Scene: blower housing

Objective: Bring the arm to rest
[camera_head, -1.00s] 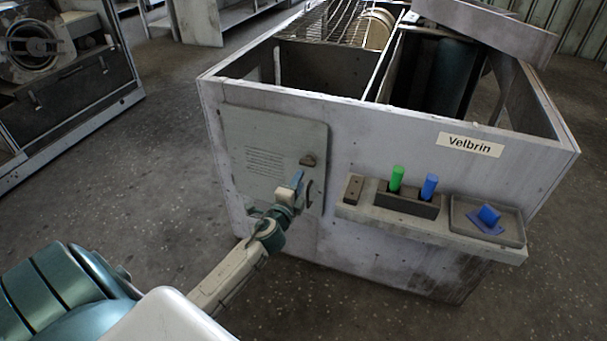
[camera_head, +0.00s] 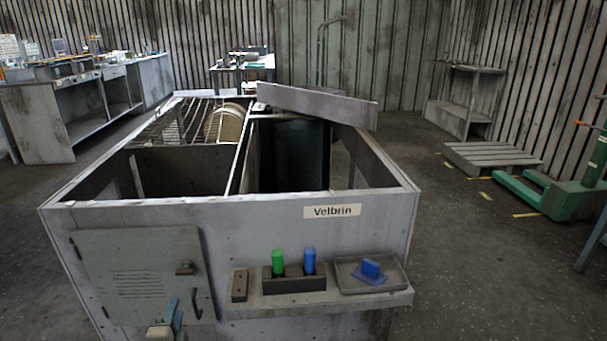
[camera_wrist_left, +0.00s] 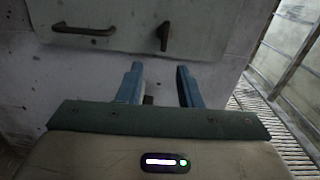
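My left gripper (camera_head: 174,312) shows at the bottom of the head view, in front of the closed door panel (camera_head: 135,262) of the grey housing (camera_head: 270,222). In the left wrist view its two blue fingers (camera_wrist_left: 159,84) stand apart with nothing between them. The door's dark pull handle (camera_wrist_left: 84,29) and latch knob (camera_wrist_left: 164,37) lie beyond the fingertips, apart from them. Most of my left arm is out of the head view. My right gripper is in neither view.
A ledge (camera_head: 330,302) on the housing front holds a block with a green peg (camera_head: 277,262) and a blue peg (camera_head: 309,261), and a tray (camera_head: 397,276) with a blue piece (camera_head: 371,268). A pallet jack (camera_head: 565,190) stands at right.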

